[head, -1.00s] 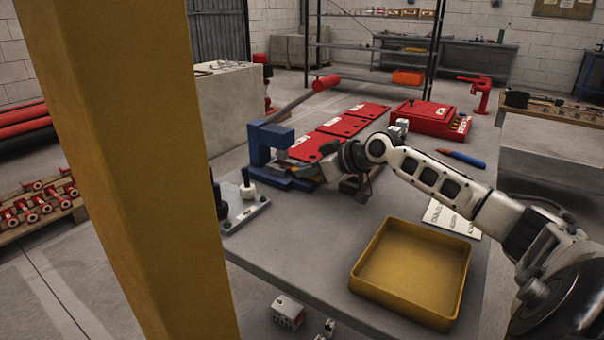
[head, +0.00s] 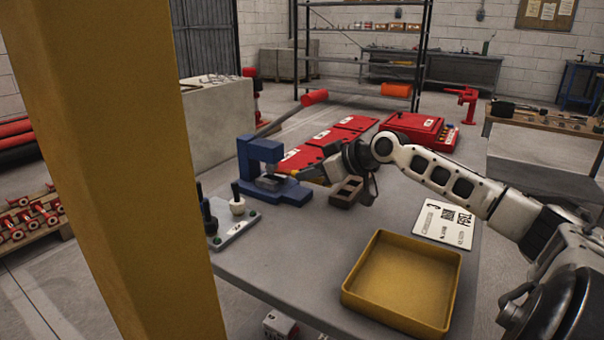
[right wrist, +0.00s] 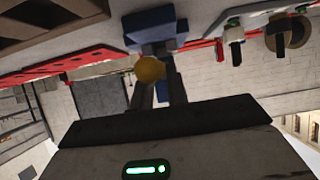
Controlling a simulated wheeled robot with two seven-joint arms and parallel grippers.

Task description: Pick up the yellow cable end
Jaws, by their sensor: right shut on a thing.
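My right gripper (head: 290,178) reaches in from the right, beside the blue C-shaped clamp (head: 245,168) on the grey table. In the right wrist view a round yellow piece (right wrist: 150,69), apparently the yellow cable end, sits at the fingers (right wrist: 160,85). The gripper is shut on it. The blue clamp (right wrist: 152,22) is just beyond the fingertips there. In the head view a little yellow shows by the gripper, but the fingers are small and the grip is partly hidden. My left gripper is not in view.
A yellow tray (head: 405,285) stands empty at the table front. A brown hollow block (head: 347,191) sits under my right wrist. Red plates (head: 345,133), a red case (head: 412,130), a printed sheet (head: 444,223) and a switch plate (head: 232,228) surround it. A yellow post (head: 125,170) blocks the left.

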